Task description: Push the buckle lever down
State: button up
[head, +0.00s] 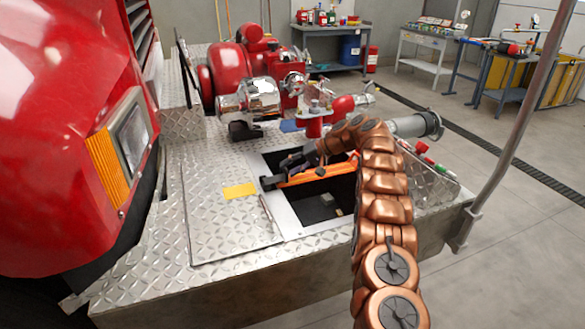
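An orange strap or hose bundle (318,173) lies across the open compartment (283,218) in the diamond-plate bumper. A small dark block (272,183) sits at its left end, by the compartment's rim; it may be the buckle, but I cannot make out a lever on it. My copper arm reaches in from the lower right. My dark gripper (297,160) is above the strap's left half, near the compartment's far edge. Its fingers are small and blend with dark parts, so I cannot tell whether they are open or touch anything.
An open diamond-plate lid (225,215) with a yellow label lies left of the compartment. A red pump with chrome fittings (250,100) stands behind it. The red truck front (70,130) is at left. A grey post (510,140) rises at right.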

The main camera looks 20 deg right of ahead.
jog(key=shift+d, duration=0.15)
jog(key=v, duration=0.7)
jog(key=shift+s+r, duration=0.1)
jog(key=shift+r, duration=0.05)
dwell(0.5)
jog(key=s+a+r+g+p, duration=0.25)
jog(key=s+a+r, duration=0.25)
jog(key=a+r, duration=0.4)
jog(key=s+a+r+g+h+p, duration=0.1)
jog(key=s+a+r+p, duration=0.15)
jog(key=s, duration=0.55)
jog(key=s+a+r+h+p, duration=0.1)
jog(key=s+a+r+h, duration=0.1)
jog(key=s+a+r, duration=0.35)
jog(key=s+d+f+g+h+p, duration=0.1)
jog(key=s+h, duration=0.1)
jog(key=s, duration=1.1)
jog(key=s+d+f+n+h+p, duration=0.1)
jog(key=s+d+f+h+p, duration=0.1)
jog(key=s, duration=1.2)
jog(key=s+d+f+g+h+p, duration=0.1)
jog(key=s+f+h+p, duration=0.1)
jog(key=s, duration=1.2)
jog(key=shift+d+n+g+h, duration=0.3)
jog(key=shift+d+g, duration=0.05)
jog(key=shift+d, duration=0.05)
